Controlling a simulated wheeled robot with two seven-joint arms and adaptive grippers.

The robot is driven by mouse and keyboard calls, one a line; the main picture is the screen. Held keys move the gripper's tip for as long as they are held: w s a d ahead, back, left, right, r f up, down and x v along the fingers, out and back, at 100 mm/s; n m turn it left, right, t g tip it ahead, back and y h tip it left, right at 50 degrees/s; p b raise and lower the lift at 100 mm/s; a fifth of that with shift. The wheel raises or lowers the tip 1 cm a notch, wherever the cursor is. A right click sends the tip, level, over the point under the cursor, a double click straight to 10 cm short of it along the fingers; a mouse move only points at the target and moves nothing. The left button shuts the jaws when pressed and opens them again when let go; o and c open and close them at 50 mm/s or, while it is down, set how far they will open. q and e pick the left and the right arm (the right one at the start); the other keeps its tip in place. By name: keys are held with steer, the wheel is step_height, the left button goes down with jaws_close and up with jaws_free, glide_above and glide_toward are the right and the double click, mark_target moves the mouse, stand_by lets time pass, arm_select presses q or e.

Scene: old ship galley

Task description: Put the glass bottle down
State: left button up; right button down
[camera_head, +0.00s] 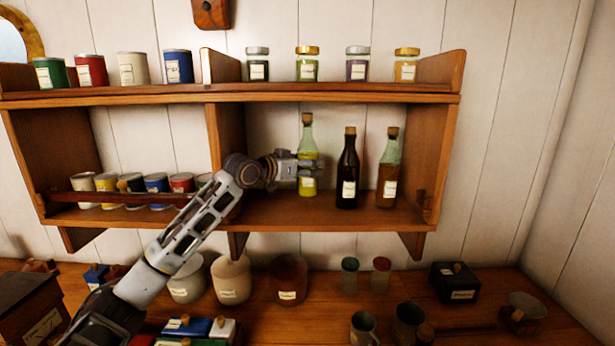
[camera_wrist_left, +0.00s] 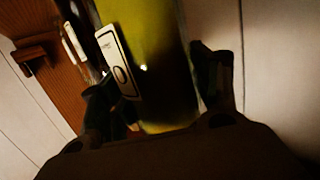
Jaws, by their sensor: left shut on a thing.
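The glass bottle (camera_head: 307,186) holds yellow-green liquid and has a cork and a white label. It stands upright at the lower shelf of the wall rack, in the right compartment. My left gripper (camera_head: 309,168) reaches in from the left and is shut on it around the middle. In the left wrist view the bottle (camera_wrist_left: 160,65) fills the space between the two dark fingers (camera_wrist_left: 165,95). Its base appears at or just above the shelf board (camera_head: 285,212); I cannot tell whether it touches. My right gripper is not in view.
A dark bottle (camera_head: 348,170) stands close right of the held bottle, with a brown-filled bottle (camera_head: 388,172) beyond it. The compartment divider (camera_head: 227,140) is to the left. Jars (camera_head: 307,65) line the upper shelf. Cups and pots (camera_head: 230,280) stand on the counter below.

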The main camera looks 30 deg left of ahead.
arm_select(q)
steer(key=shift+f+p, duration=0.35)
steer(key=shift+f, duration=0.8)
steer(key=shift+w+a+f+p, duration=0.1)
steer(key=shift+w+f+p, duration=0.05)
steer(key=shift+f+p, duration=0.25)
steer(key=shift+f, duration=0.2)
steer(key=o, duration=1.6)
steer(key=shift+f, duration=0.1)
steer(key=shift+b+v, duration=1.65)
steer(key=shift+v, duration=2.15)
